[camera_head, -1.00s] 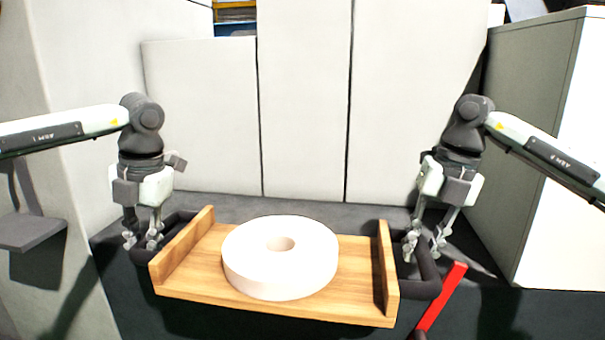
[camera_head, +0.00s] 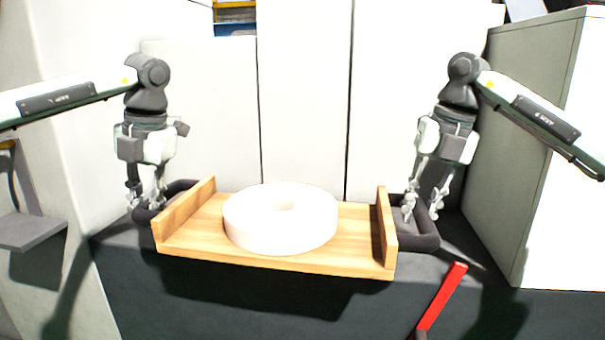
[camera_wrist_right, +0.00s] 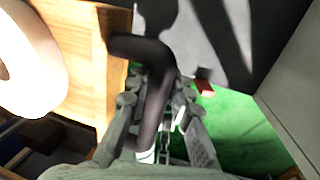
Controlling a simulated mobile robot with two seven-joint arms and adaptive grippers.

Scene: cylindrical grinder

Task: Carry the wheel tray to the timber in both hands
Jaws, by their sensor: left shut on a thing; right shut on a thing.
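The wooden wheel tray (camera_head: 350,262) hangs in the air in the head view, with raised end walls and a dark handle at each end. A thick white wheel (camera_head: 281,232) with a central hole lies flat on it. My left gripper (camera_head: 147,203) is shut on the left handle (camera_head: 181,187). My right gripper (camera_head: 422,212) is shut on the right handle (camera_head: 419,242). In the right wrist view, the handle (camera_wrist_right: 152,95) passes between the fingers, beside the tray's wooden end (camera_wrist_right: 88,75) and part of the wheel (camera_wrist_right: 30,65). I cannot identify the timber.
A red bar (camera_head: 442,297) lies at the lower right, below the tray. A grey-green cabinet (camera_head: 520,150) stands to the right. White panels (camera_head: 305,100) close off the back. A small grey shelf (camera_head: 28,232) juts out at the left.

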